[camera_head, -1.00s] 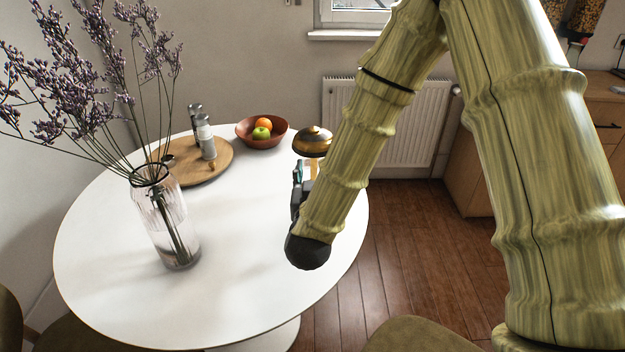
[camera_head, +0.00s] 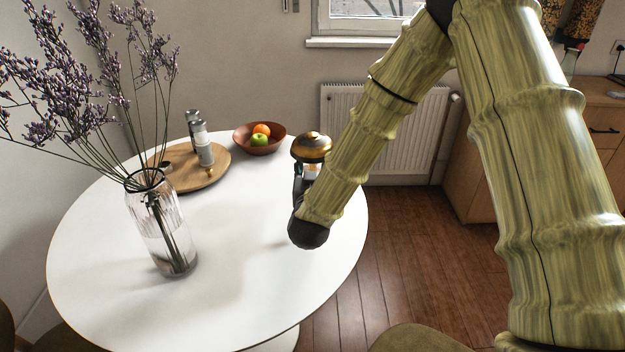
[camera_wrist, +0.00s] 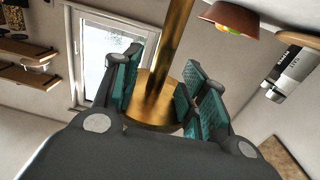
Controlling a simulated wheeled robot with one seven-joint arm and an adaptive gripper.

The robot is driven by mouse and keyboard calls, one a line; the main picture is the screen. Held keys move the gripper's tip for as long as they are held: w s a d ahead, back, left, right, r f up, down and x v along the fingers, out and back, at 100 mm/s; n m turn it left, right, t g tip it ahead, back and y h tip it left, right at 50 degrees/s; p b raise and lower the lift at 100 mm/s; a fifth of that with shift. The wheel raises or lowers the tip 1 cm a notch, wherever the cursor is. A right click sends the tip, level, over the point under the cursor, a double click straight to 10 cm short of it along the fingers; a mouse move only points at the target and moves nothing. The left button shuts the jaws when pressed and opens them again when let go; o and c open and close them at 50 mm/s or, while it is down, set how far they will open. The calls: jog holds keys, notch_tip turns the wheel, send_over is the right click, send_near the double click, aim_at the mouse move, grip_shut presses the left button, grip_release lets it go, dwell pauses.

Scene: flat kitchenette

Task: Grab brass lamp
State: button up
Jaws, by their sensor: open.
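The brass lamp (camera_head: 311,148) stands at the far right part of the white round table (camera_head: 240,260). Its domed shade shows in the head view; its lower part is mostly hidden behind my gripper and arm. My gripper (camera_head: 300,183) is just below the shade, on the near side of the lamp. In the wrist view, which shows the scene upside down, my gripper (camera_wrist: 165,72) is open, with a teal-padded finger on each side of the lamp's brass stem (camera_wrist: 172,45). The round shade (camera_wrist: 150,112) shows behind the fingers. I cannot tell whether either pad touches the stem.
A reddish-brown bowl (camera_head: 260,147) of fruit is left of the lamp. A round wooden board (camera_head: 205,178) carries two shakers (camera_head: 203,145). A glass vase (camera_head: 160,225) with dried flowers stands at the left. The middle of the table is clear. A radiator (camera_head: 410,130) is behind.

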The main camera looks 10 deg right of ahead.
jog(key=shift+x, duration=1.55)
grip_shut()
